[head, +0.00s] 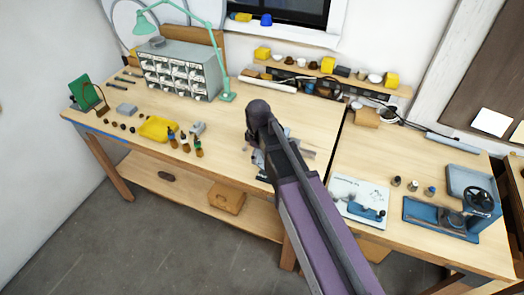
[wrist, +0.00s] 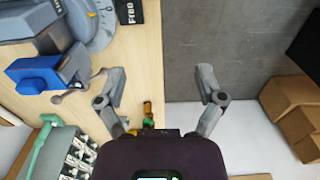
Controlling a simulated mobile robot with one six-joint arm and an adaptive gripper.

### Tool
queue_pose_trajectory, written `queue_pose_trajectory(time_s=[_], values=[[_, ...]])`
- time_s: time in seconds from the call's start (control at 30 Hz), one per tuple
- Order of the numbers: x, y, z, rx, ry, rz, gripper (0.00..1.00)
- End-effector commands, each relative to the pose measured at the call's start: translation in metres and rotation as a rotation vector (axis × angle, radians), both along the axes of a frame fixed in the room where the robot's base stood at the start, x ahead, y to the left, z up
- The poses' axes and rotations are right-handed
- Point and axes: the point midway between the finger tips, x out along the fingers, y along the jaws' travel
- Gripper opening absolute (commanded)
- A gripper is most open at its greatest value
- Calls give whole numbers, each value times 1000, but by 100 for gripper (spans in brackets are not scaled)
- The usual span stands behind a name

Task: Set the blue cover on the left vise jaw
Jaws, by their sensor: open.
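In the wrist view, my gripper (wrist: 160,82) is open and empty, its two grey fingers spread wide above the bench's edge. A blue block (wrist: 38,72), which looks like the blue cover, shows to the left of the fingers, apart from them. It is against grey metal that looks like part of the vise (wrist: 32,20). I cannot tell how it is seated or on which jaw.
In the head view, a drawer cabinet (head: 180,73) and green lamp (head: 226,96) stand at the back left. A yellow tray (head: 158,129) and small bottles (head: 185,146) are on the left bench. A blue tool (head: 440,218) stands at the right. The bench's left front is partly clear.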

Motion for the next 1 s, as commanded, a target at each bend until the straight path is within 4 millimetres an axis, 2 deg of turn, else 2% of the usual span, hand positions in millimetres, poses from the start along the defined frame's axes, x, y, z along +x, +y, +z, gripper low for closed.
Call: queue_pose_trajectory(time_s=[0.03, 1.0], values=[[-3, 1, -9, 0, 0, 1, 88], [-49, 21, -87, 0, 0, 4, 88]])
